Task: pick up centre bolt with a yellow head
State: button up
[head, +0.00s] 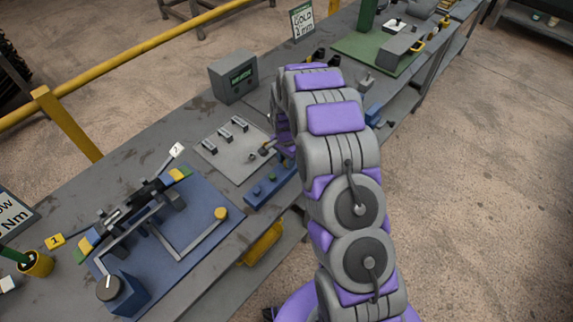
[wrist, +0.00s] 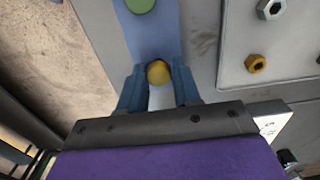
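In the wrist view a round yellow head (wrist: 158,72) shows between the tips of my gripper (wrist: 159,76). A blue strip lies behind the head. Whether a shaft hangs below the head cannot be told. In the head view my arm covers the gripper, which is near the blue block (head: 270,187) at the bench's front edge.
A light plate (head: 232,165) with small dark parts lies beside the blue block. A silver hex nut (wrist: 270,8) and a yellow nut (wrist: 257,64) show right in the wrist view. A blue board fixture (head: 195,215) and a grey box (head: 233,75) stand on the bench.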

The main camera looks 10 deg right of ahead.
jog(key=shift+a, duration=0.2)
jog(key=shift+c, duration=1.4)
jog(key=shift+d, duration=0.1)
jog(key=shift+c, duration=0.8)
jog(key=shift+d, duration=0.25)
jog(key=shift+r, duration=0.15)
